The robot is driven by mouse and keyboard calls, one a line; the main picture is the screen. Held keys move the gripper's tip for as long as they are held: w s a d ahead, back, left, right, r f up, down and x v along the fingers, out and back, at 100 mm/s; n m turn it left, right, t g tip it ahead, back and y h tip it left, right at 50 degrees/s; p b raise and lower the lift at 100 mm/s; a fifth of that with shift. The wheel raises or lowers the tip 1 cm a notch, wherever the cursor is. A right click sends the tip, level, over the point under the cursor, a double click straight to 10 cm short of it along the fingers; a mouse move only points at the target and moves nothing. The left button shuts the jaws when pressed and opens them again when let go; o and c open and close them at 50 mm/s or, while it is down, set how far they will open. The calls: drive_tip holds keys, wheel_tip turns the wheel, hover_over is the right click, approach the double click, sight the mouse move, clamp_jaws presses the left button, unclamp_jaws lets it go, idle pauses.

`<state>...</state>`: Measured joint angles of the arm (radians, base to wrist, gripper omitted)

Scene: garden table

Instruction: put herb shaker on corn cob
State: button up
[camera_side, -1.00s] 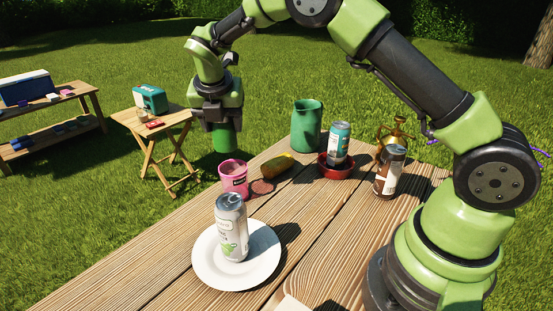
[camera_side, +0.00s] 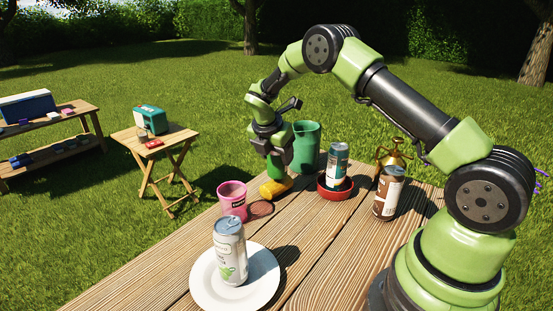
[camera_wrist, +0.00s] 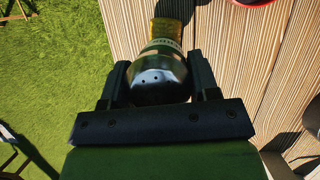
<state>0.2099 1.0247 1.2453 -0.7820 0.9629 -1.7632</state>
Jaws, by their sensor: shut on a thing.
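The herb shaker (camera_side: 276,165) is green and held upright in my gripper (camera_side: 274,150) in the side view. In the wrist view my gripper (camera_wrist: 158,88) is shut around the herb shaker, whose silver cap with holes (camera_wrist: 156,76) faces the camera. The yellow corn cob (camera_side: 269,189) lies on the table directly under the shaker. Part of the cob (camera_wrist: 168,28) shows beyond the shaker in the wrist view, and the rest is hidden. The shaker's lower end overlaps the cob in the picture; I cannot tell whether they touch.
A pink cup (camera_side: 232,201) and a brown-red disc (camera_side: 261,209) stand left of the cob. A red bowl (camera_side: 335,193) holding a can, a green pitcher (camera_side: 306,147), a brown can (camera_side: 388,193) and a brass sprayer (camera_side: 393,153) stand right. A white plate (camera_side: 205,285) with a can is in front.

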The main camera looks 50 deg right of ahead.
drive_tip(key=shift+f, duration=0.7)
drive_tip(key=o, duration=1)
drive_tip(key=shift+f, duration=0.1)
